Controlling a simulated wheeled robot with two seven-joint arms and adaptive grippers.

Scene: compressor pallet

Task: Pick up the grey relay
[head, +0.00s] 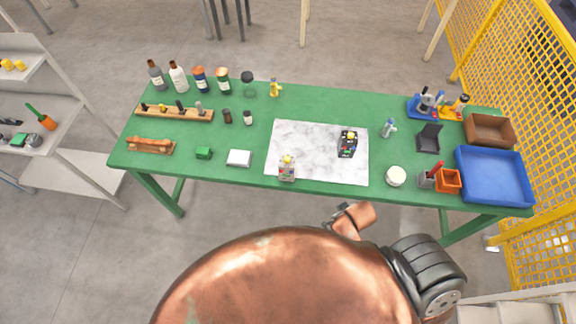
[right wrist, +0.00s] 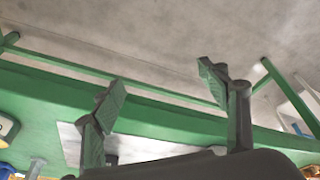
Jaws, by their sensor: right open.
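I cannot tell for sure which thing is the grey relay. A small grey block with a yellow top (head: 287,170) stands at the front left of the white marbled mat (head: 310,145) and is the likeliest match. A black device with coloured parts (head: 348,143) sits on the mat's right half. My right gripper (right wrist: 163,78) is open in the right wrist view, with nothing between its fingers. The green table's edge and the floor show beyond them. In the head view a small grey part of it (head: 343,213) seems to show in front of the table's front edge. My left gripper is not in view.
The green table (head: 310,105) also holds a white block (head: 238,158), a green block (head: 204,153), a round white tub (head: 396,176), an orange bin (head: 447,181), a blue tray (head: 495,175) and several bottles at the back left. A yellow mesh fence (head: 510,60) stands at the right.

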